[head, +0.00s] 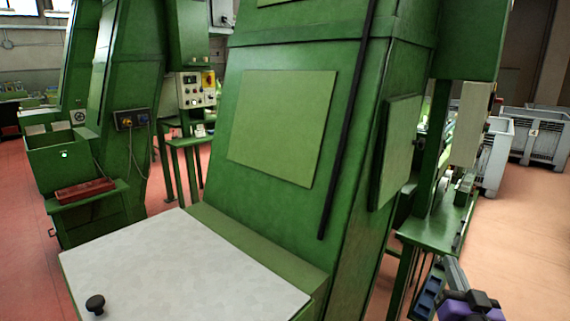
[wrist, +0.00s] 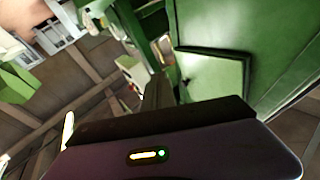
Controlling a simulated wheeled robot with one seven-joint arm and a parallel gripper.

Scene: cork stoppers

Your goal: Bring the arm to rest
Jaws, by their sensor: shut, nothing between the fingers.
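My gripper (head: 456,274) shows at the lower right edge of the head view, its dark and purple body partly cut off by the frame. It is held out to the right of the large green machine (head: 285,125), in front of the green side table. In the wrist view the dark gripper (wrist: 157,88) body with a small lit panel fills the bottom. The fingers look shut together, with nothing seen between them. Most of my arm is out of view.
A light grey tabletop (head: 190,265) with a black knob (head: 95,304) juts from the machine. A green side table (head: 440,234) stands at right, close to my gripper. Grey crates (head: 540,140) stand farther back. Open reddish floor (head: 525,245) lies at right.

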